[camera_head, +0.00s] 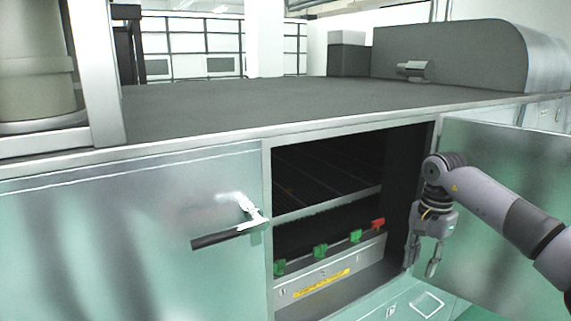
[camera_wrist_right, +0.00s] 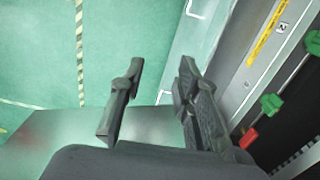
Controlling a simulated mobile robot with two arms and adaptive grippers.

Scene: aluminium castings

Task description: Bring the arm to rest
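My right gripper (camera_head: 424,262) hangs fingers down in front of the right side of the open cabinet, beside the opened right door (camera_head: 500,200). Its two fingers also show in the right wrist view (camera_wrist_right: 155,95), apart with nothing between them. The right arm (camera_head: 490,200) comes in from the right edge. My left gripper does not show in the head view.
The open cabinet (camera_head: 330,165) holds dark shelves, with green clips (camera_head: 320,251) and a red one (camera_head: 378,223) along the lower edge. A closed left door with a dark handle (camera_head: 228,235) stands beside it. Green floor (camera_wrist_right: 40,60) is clear below the gripper.

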